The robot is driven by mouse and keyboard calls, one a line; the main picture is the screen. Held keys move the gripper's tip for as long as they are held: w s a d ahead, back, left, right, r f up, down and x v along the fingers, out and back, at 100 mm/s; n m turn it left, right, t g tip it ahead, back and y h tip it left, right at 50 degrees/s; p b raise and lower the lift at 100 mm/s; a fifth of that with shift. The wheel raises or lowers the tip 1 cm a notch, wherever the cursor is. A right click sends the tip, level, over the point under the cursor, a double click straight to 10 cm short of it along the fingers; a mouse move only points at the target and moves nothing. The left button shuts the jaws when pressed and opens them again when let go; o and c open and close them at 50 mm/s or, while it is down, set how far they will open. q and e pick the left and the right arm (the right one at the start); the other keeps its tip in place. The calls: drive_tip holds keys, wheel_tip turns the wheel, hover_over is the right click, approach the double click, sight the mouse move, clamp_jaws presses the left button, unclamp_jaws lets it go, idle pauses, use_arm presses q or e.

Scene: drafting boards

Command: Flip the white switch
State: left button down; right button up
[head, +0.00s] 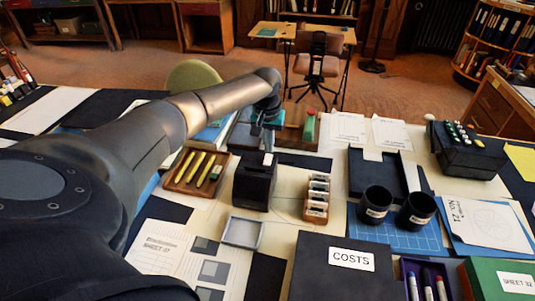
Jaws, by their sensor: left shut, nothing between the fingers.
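A small white piece (268,159), which looks like the white switch, stands up from the top of a black box (255,186) in the middle of the table. My left arm reaches over from the left. Its gripper (268,146) points down just above and behind the white piece, shut and empty. The fingers are small and dark here, and I cannot tell whether they touch the switch. My right gripper is not in view.
A wooden tray (181,187) with yellow markers lies left of the box. A wooden stamp rack (317,198) stands to its right, then two black cups (375,204). A small grey tray (243,232) and a black COSTS box (342,276) are in front.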

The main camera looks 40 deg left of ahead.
sight(269, 156)
use_arm(q)
drive_tip(key=shift+f+b, duration=0.35)
drive_tip(key=shift+f, duration=0.65)
idle(0.8)
wheel_tip(269, 156, up, 7)
drive_tip(key=p, duration=0.8)
drive_tip(key=shift+r+p, duration=0.15)
drive_tip(key=shift+p, duration=0.2)
idle(0.4)
